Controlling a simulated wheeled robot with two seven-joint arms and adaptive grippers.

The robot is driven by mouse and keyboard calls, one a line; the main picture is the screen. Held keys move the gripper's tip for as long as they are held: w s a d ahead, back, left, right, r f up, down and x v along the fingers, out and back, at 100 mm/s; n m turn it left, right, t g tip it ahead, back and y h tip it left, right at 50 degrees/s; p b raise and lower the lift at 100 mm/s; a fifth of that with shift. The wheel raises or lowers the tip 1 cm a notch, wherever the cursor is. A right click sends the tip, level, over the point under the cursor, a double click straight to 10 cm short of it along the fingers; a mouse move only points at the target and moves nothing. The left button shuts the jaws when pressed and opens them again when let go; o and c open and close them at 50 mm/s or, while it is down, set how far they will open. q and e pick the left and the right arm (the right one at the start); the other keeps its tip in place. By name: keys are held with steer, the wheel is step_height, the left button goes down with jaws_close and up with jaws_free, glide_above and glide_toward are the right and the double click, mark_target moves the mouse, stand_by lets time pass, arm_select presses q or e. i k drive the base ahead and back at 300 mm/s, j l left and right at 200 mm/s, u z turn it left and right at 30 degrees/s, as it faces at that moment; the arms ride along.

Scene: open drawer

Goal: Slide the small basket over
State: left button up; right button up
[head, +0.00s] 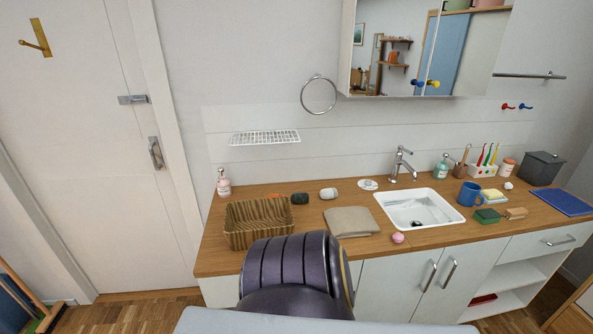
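A small brown woven basket (246,237) stands upright on the left part of the wooden counter (222,263). It is open at the top, and I cannot tell whether anything lies in it. Neither of my grippers shows in the head view. A dark rounded part at the bottom centre looks like part of my own body and covers some of the counter's front edge.
A folded beige towel (352,222) lies right of the basket, with the sink (412,208) beyond it. A dark item (299,198) and a white roll (328,193) lie behind. A pink soap bottle (223,183) stands at the back left. A pink ball (398,238) lies near the front edge.

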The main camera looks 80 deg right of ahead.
mark_target(247, 221)
steer(key=z, duration=2.85)
